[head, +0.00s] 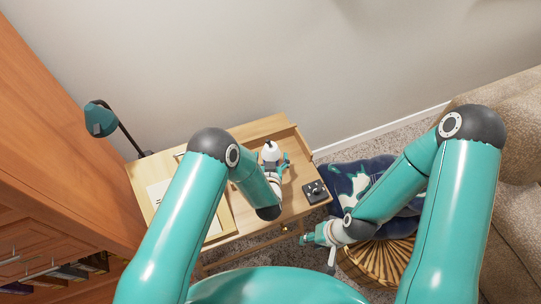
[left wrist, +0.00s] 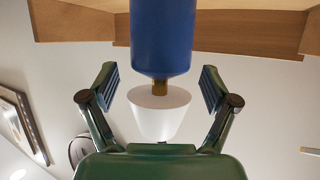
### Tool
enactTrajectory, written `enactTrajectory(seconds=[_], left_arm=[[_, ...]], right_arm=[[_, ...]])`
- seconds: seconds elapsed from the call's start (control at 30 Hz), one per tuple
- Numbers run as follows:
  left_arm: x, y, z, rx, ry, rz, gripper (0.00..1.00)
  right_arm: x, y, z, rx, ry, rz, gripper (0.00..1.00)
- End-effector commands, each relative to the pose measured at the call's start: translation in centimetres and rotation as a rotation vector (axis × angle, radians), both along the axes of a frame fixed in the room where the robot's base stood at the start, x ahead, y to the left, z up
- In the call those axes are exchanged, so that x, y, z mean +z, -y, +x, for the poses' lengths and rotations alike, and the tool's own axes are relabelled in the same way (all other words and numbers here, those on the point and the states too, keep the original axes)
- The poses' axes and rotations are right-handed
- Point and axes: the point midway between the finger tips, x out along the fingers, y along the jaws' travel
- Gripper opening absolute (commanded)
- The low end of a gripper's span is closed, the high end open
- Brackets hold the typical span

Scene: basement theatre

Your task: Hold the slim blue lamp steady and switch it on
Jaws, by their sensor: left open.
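The slim blue lamp shows in the left wrist view, upside down there, with a blue cylindrical body (left wrist: 161,40), a brass neck and a white conical shade (left wrist: 160,112). In the head view its white shade (head: 270,151) shows above the desk; the body is mostly hidden. My left gripper (left wrist: 160,88) is open, with one finger on each side of the lamp near the neck and shade. Gaps show between the fingers and the lamp. My right gripper (head: 318,248) is low, off the desk's front right corner, apart from the lamp; its jaw state is unclear.
The wooden desk (head: 262,128) stands against the wall. A teal lamp (head: 100,119) with a black arm is at its left, and a small black device (head: 315,191) at its right. A blue patterned cushion (head: 345,183), a ribbed round basket (head: 380,262) and a sofa (head: 515,115) are at right.

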Motion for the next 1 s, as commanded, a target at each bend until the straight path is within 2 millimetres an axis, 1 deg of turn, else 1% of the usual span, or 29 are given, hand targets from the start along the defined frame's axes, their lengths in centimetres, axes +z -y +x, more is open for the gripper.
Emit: enactTrajectory(seconds=[0.13,0.4,0.87,0.93,0.97,1.0], left_arm=[[-0.26,-0.04,0.7,0.001,0.0,-0.001,0.87],[-0.29,-0.01,0.75,0.0,0.0,0.0,0.87],[-0.25,-0.02,0.75,0.0,0.001,0.0,0.1],[-0.23,-0.02,0.76,0.0,0.001,-0.001,0.1],[-0.23,-0.02,0.76,0.0,0.001,-0.001,0.58],[-0.22,-0.03,0.77,0.0,0.001,-0.001,0.65]], right_arm=[[0.01,0.0,0.0,0.0,0.0,0.0,0.4],[0.0,0.0,0.0,0.0,0.0,0.0,0.4],[0.0,0.0,0.0,0.0,0.0,0.0,0.4],[0.01,0.0,0.0,0.0,0.0,0.0,0.4],[0.01,0.0,0.0,0.0,0.0,0.0,0.4],[0.01,0.0,0.0,0.0,0.0,0.0,0.4]])
